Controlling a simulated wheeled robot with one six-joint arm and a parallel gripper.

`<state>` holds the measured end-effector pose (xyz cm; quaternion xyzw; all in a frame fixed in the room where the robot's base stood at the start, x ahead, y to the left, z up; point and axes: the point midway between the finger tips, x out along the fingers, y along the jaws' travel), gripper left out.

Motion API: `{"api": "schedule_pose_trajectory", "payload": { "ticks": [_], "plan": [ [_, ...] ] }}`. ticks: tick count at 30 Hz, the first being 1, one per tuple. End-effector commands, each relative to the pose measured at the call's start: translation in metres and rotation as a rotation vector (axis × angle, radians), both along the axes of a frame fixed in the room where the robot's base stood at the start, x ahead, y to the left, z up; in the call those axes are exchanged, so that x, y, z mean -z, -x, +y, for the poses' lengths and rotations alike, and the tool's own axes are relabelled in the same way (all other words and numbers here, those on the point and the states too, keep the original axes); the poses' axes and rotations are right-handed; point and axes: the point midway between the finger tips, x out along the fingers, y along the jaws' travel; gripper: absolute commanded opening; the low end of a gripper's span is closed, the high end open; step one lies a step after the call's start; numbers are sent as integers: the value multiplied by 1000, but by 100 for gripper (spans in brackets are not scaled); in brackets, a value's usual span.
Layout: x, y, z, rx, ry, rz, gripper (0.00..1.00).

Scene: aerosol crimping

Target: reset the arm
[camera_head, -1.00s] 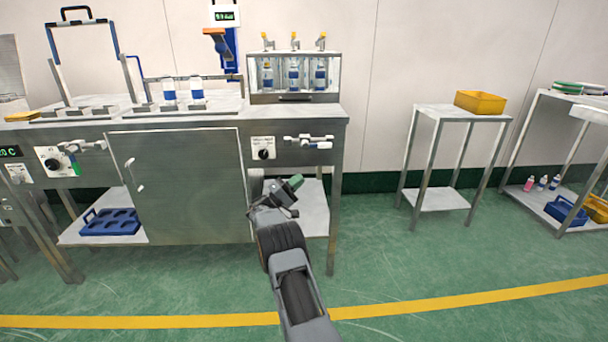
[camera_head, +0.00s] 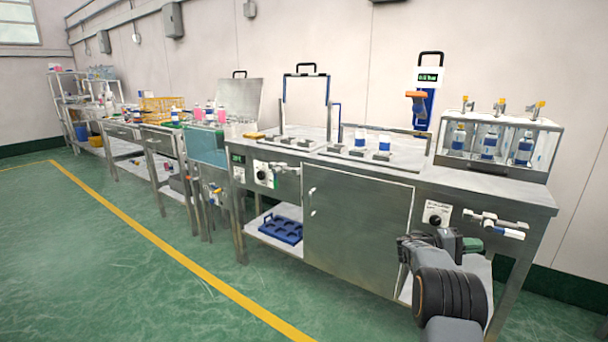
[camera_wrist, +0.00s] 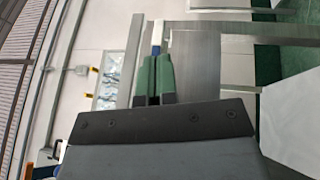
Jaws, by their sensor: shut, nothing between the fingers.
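My arm shows at the lower right of the head view, folded in front of the steel bench (camera_head: 540,197). My gripper (camera_head: 474,244) is at its end, its green fingertips by the bench front below the valve handle (camera_head: 494,222). In the wrist view my gripper (camera_wrist: 155,74) shows two green fingers side by side, shut with nothing held between them. The wrist picture is turned sideways.
A clear-fronted case (camera_head: 498,140) with several bottles stands on the bench's right end. Two white-and-blue cans (camera_head: 384,144) stand mid-bench. A blue tray (camera_head: 281,229) lies on the lower shelf. Green floor (camera_head: 110,275) at the left is free.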

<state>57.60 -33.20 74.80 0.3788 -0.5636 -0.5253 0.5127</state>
Motion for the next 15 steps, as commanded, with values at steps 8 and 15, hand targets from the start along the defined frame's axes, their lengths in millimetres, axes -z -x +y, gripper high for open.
{"api": "schedule_pose_trajectory", "payload": {
  "ticks": [8,15],
  "plan": [
    [-148,83,90,-47,-620,-75,0],
    [-218,168,196,-166,-1126,-191,0]
  ]
}}
